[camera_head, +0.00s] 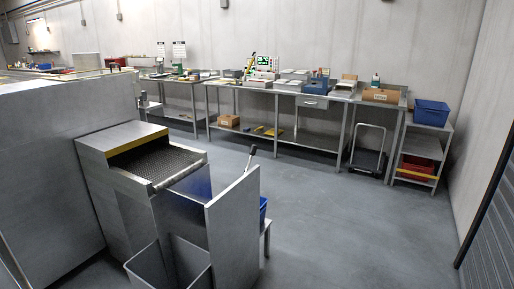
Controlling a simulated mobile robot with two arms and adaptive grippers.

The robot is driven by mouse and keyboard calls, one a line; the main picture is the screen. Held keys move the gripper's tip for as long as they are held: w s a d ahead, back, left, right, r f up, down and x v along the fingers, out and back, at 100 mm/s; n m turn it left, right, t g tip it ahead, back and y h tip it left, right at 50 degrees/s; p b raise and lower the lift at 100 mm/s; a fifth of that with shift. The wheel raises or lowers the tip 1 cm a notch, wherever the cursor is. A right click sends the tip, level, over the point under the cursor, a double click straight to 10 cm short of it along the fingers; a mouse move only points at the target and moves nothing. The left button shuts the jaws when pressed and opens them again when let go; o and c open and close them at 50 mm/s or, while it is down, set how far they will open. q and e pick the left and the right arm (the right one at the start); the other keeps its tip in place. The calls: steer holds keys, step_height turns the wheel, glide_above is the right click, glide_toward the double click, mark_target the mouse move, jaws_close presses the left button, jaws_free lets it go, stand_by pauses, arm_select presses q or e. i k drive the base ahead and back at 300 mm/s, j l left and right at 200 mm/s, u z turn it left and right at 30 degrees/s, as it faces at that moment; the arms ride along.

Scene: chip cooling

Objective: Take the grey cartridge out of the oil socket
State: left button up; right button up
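I cannot make out a grey cartridge or an oil socket in the head view. Neither of my grippers is in view. A grey metal machine (125,140) with a dark mesh belt stands at the left.
A grey bin (150,270) stands open below the machine's outlet. A blue container (263,210) is partly hidden behind a metal panel (238,228). A long workbench (300,95) with equipment lines the back wall. A blue crate (431,112) tops a shelf. The right-hand floor is clear.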

mark_target(143, 97)
steer(key=i+l+z, duration=0.25)
steer(key=i, duration=0.3)
steer(key=i+l+z, duration=0.25)
steer(key=i, duration=0.35)
steer(key=i+z, duration=0.25)
steer(key=i, duration=1.25)
steer(key=i+l+u, duration=0.1)
steer(key=i, duration=0.8)
steer(key=i+j+u, duration=0.1)
steer(key=i+u, duration=0.75)
steer(key=i+l+u, duration=0.15)
steer(key=u, duration=0.3)
steer(key=i+l+u, duration=0.3)
steer(key=i+u, duration=0.15)
